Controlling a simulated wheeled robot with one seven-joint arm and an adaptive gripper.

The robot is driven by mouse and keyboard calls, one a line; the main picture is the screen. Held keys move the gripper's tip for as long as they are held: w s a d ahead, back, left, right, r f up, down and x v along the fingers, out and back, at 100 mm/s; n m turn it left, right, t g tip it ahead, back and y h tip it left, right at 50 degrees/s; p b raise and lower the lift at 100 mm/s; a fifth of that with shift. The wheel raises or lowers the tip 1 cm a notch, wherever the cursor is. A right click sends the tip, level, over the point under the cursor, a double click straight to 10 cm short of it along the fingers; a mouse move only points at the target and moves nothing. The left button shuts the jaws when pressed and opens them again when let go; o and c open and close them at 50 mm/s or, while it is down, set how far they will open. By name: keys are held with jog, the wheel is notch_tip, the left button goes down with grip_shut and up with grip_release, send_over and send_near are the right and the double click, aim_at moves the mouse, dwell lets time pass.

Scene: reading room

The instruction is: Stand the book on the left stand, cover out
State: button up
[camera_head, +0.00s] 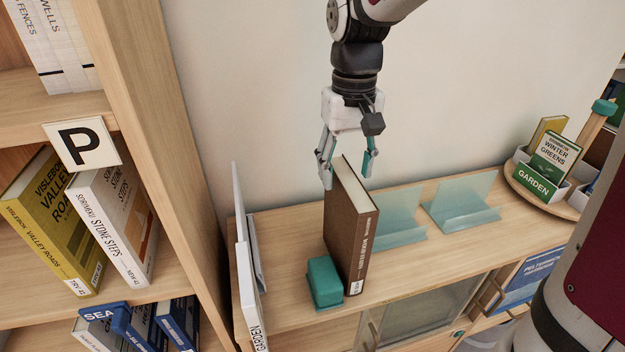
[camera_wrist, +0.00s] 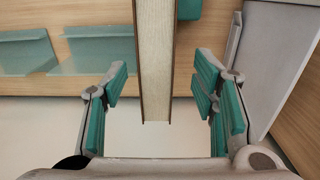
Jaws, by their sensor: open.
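A brown book (camera_head: 354,225) stands upright on the cabinet top, spine toward the camera, beside a teal block (camera_head: 325,282). My gripper (camera_head: 347,170) is above it, open, with one finger on each side of its upper rear part. In the wrist view the pale page edge of the book (camera_wrist: 155,60) runs between the open fingers (camera_wrist: 161,84), with gaps on both sides. The left stand (camera_head: 402,222), clear and bluish, is empty just right of the book; it also shows in the wrist view (camera_wrist: 100,48).
A second clear stand (camera_head: 465,205) is empty farther right. A tall bookcase (camera_head: 150,110) is at the left; a wall is behind.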

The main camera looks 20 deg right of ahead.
aim_at(348, 201)
notch_tip(348, 201, down, 2)
jog(key=shift+f, duration=0.15)
jog(key=f, duration=0.2)
jog(key=s+f, duration=0.1)
jog(key=f, duration=0.1)
jog(key=shift+d+p, duration=0.2)
jog(key=shift+p, duration=0.2)
jog(key=shift+f, duration=0.6)
jog(key=shift+w+r, duration=0.1)
grip_shut()
